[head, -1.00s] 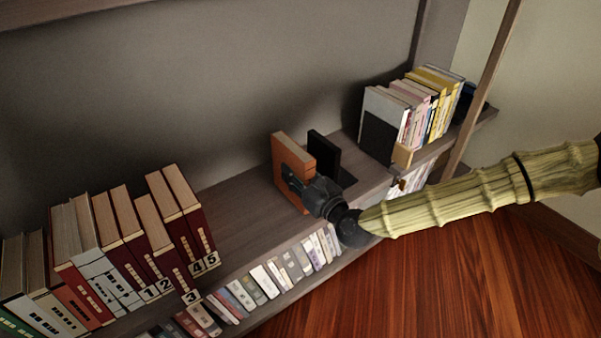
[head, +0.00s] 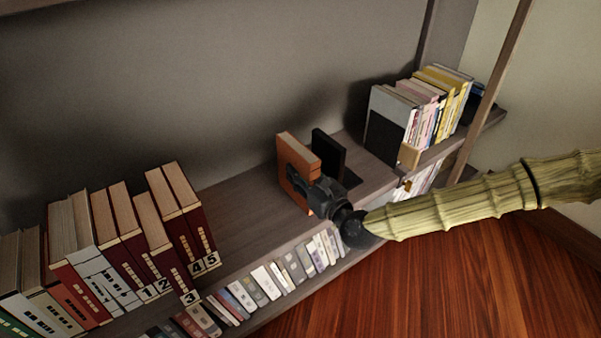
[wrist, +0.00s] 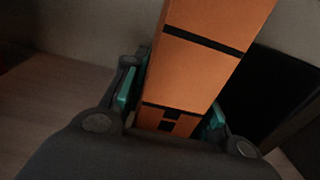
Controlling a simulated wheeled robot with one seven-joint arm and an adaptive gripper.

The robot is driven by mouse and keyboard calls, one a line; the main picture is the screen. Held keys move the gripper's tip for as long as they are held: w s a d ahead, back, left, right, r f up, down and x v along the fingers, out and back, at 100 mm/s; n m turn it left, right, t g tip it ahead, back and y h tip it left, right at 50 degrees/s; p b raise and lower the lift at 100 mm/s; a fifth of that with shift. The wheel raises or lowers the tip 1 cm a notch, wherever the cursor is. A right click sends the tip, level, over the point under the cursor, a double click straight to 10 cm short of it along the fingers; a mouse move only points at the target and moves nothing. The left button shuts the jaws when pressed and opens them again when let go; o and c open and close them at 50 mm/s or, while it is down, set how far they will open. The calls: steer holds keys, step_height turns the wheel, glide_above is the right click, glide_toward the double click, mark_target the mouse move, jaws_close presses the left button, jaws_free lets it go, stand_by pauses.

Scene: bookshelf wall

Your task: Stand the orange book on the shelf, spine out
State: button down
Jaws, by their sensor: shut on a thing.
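The orange book (head: 289,168) stands upright on or just above the shelf board (head: 243,205), left of a black bookend (head: 326,152). I cannot tell whether its bottom touches the board. My gripper (head: 312,192) is shut on the book from the front. In the wrist view the orange spine (wrist: 198,55), with black bands, faces my gripper (wrist: 170,118) and sits between its teal finger pads. The book's lower part is partly hidden by the gripper in the head view.
Dark red numbered volumes (head: 182,215) stand to the left on the same shelf. Grey, pink and yellow books (head: 425,105) stand to the right behind another dark bookend (head: 383,140). A lower shelf holds small books (head: 270,280). A wooden post (head: 490,90) rises at the right.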

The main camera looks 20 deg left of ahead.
steer(key=shift+f, duration=0.2)
stand_by(0.5)
steer(key=c, duration=1.1)
jaws_free()
steer(key=shift+o, duration=0.2)
steer(key=shift+f, duration=0.1)
steer(key=v, duration=1.2)
